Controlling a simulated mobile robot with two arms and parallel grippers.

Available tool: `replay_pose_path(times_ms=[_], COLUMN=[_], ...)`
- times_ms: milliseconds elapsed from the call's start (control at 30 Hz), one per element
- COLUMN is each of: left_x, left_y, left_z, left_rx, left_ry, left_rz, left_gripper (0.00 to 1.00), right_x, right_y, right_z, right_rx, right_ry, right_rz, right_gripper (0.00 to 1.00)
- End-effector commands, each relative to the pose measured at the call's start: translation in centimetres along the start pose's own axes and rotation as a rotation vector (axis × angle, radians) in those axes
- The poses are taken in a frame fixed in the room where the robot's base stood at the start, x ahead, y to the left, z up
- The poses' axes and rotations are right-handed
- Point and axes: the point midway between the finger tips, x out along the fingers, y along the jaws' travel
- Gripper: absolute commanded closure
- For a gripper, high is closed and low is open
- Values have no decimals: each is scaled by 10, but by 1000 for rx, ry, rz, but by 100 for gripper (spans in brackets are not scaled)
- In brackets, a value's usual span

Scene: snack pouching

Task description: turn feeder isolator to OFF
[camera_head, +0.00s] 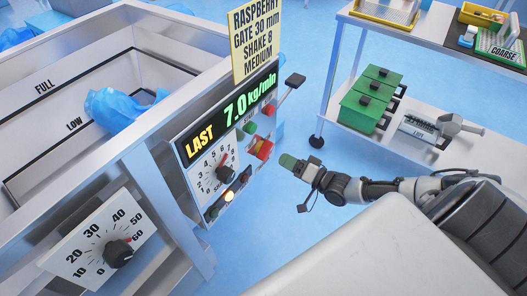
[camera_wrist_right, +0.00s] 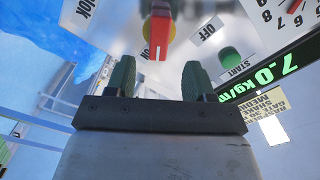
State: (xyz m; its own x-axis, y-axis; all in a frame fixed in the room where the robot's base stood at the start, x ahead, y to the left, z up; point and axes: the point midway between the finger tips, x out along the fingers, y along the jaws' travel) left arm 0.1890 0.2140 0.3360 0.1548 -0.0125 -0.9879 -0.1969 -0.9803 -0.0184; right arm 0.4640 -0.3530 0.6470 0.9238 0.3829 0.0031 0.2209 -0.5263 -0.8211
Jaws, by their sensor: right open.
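The feeder isolator (camera_head: 260,148) is a red handle on a yellow plate, on the right part of the feeder's control panel. In the right wrist view its red handle (camera_wrist_right: 160,38) has a white mark at its end, beside the ON label (camera_wrist_right: 146,53). The OFF label (camera_wrist_right: 210,31) is to its right. My right gripper (camera_head: 291,163) is just right of the isolator in the head view. In the right wrist view its green fingers (camera_wrist_right: 158,78) are open, apart, with nothing between them; the handle is ahead of the gap. My left gripper is not in view.
The green START button (camera_wrist_right: 231,58) is close to the right finger. The panel also has a SHAKE dial (camera_head: 226,169), a red button (camera_head: 269,108) and a lit display (camera_head: 230,110). A shelved bench (camera_head: 425,45) with green boxes stands at back right; blue floor lies between.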

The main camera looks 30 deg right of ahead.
Motion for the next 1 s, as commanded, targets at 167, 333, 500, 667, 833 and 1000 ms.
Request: replay_pose_path(times_ms=[167,333,500,667,833,1000], left_x=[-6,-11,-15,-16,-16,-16], left_y=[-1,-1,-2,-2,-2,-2], left_z=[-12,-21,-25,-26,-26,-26], left_rx=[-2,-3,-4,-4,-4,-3], left_ry=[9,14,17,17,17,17], left_rz=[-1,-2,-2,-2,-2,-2], left_gripper=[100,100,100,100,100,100], right_x=[38,62,74,76,76,76], right_y=[1,1,1,1,1,1], right_z=[0,0,0,0,0,0], right_rx=[-2,-3,-3,-3,-4,-4], right_ry=[3,1,-1,-1,-1,-1], right_rz=[-2,-1,2,2,2,3], right_gripper=[47,47,47,47,51,77])
